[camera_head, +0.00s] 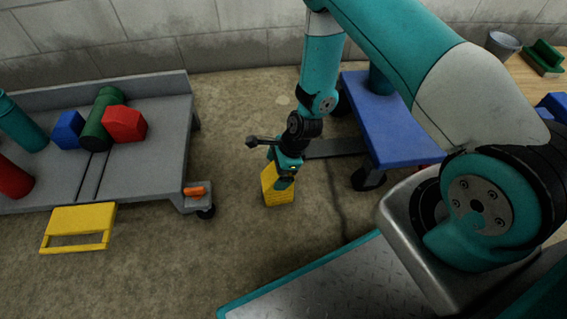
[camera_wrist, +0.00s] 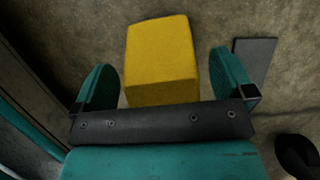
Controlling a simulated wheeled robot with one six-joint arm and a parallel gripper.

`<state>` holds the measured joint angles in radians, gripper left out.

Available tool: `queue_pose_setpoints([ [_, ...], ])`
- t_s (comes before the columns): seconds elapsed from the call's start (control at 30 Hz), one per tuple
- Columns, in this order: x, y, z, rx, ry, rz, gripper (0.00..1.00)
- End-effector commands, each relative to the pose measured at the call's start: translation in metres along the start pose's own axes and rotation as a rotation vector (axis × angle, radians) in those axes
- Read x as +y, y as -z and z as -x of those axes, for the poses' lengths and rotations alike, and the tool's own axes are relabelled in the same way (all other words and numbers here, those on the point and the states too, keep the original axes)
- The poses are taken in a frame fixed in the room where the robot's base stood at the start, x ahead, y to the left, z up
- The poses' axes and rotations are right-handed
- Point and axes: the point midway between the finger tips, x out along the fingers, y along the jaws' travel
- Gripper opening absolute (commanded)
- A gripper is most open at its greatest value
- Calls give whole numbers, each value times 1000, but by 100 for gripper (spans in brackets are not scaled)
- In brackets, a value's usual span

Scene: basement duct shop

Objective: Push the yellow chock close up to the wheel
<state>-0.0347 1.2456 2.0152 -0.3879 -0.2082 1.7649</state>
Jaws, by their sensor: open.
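The yellow chock (camera_head: 276,188) is on the concrete floor between the grey platform cart and the blue cart. My gripper (camera_head: 286,171) is low, right at the chock, and hides part of it in the head view. In the wrist view the chock (camera_wrist: 160,55) lies between the two teal fingers of my open gripper (camera_wrist: 165,85), with a gap on each side. A dark wheel (camera_head: 368,179) under the blue cart is to the right of the chock and apart from it. A small caster (camera_head: 206,212) is under the grey cart's near corner, to the left.
The grey cart (camera_head: 150,170) carries coloured blocks and cylinders. A yellow step (camera_head: 80,218) stands before it. The blue cart (camera_head: 392,125) is on the right. A dark flat bar (camera_head: 335,148) lies beside it. Bare floor (camera_head: 240,255) is clear in front of the chock.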

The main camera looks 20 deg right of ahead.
Motion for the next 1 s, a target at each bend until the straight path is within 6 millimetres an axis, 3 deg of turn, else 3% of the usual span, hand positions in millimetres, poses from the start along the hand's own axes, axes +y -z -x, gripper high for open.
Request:
queue_pose_setpoints([
  [0.13,1,1,-14,0,-1,1,100],
  [0.5,0,0,-16,0,0,0,100],
  [0.77,0,0,-15,0,0,0,40],
  [1.0,0,2,-14,1,-2,3,39],
])
